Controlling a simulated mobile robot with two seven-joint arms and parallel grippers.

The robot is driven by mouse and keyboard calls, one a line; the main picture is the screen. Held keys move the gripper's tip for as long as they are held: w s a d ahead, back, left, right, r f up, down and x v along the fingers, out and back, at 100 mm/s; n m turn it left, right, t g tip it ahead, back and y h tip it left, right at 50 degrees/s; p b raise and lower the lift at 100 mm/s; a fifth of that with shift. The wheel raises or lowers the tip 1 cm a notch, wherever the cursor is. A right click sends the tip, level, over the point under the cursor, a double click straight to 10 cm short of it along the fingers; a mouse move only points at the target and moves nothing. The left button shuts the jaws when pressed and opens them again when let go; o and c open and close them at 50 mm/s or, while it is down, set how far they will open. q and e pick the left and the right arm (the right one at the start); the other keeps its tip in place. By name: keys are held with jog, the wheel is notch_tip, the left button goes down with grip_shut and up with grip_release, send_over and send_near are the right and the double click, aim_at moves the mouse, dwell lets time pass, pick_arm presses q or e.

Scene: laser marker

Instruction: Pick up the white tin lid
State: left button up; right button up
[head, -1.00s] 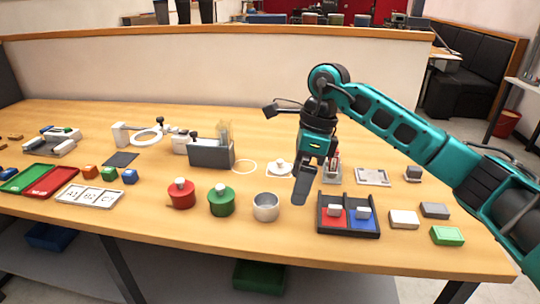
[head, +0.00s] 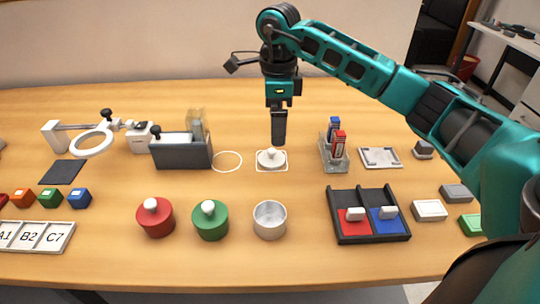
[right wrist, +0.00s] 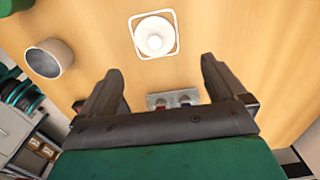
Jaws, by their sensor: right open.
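The white tin lid (head: 271,158) is a round disc with a knob. It lies on a white-outlined square on the table, and it also shows in the right wrist view (right wrist: 154,36). My right gripper (head: 279,140) points down above the lid in the head view. In the right wrist view my right gripper (right wrist: 155,75) has its two fingers spread with nothing between them, and the lid lies beyond the fingertips. An open silver tin (head: 270,220) stands in front of the lid, without a cover. My left gripper is not in view.
A red tin (head: 156,218) and a green tin (head: 210,221) stand left of the silver one. A dark grey box (head: 182,152) is left of the lid. A clear holder with markers (head: 334,150) and a black two-part tray (head: 369,236) are to the right.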

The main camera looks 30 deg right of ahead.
aim_at(274, 150)
notch_tip(274, 150, down, 3)
jog(key=shift+r, duration=0.1)
jog(key=f, duration=0.3)
jog(key=a+f, duration=0.1)
jog(key=f, duration=0.1)
jog(key=shift+f, duration=0.15)
jog(key=shift+d, duration=0.1)
jog(key=c, duration=1.1)
